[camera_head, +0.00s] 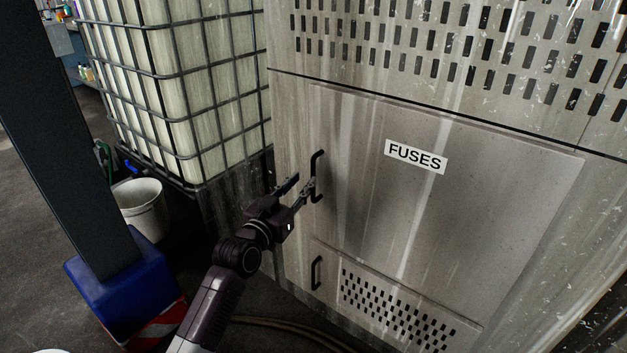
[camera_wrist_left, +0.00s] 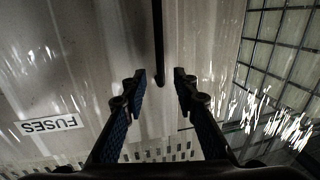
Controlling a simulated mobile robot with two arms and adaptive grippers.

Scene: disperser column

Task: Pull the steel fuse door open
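The steel fuse door (camera_head: 440,215) is a flat grey panel with a white FUSES label (camera_head: 415,156), shut flush in the cabinet front. Its black bar handle (camera_head: 318,165) stands upright at the door's left edge. My left gripper (camera_head: 299,187) is at the handle's lower part, with its fingers partly covering it. In the left wrist view the two fingers (camera_wrist_left: 160,80) are open, and one end of the handle (camera_wrist_left: 158,45) shows between the tips. I cannot tell whether they touch it. My right gripper is not in view.
Below is a smaller vented panel (camera_head: 395,308) with its own black handle (camera_head: 316,272). A caged white tank (camera_head: 190,85) stands left of the cabinet. A white bucket (camera_head: 143,208) and a dark post on a blue base (camera_head: 122,290) are farther left. A hose (camera_head: 290,328) lies on the floor.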

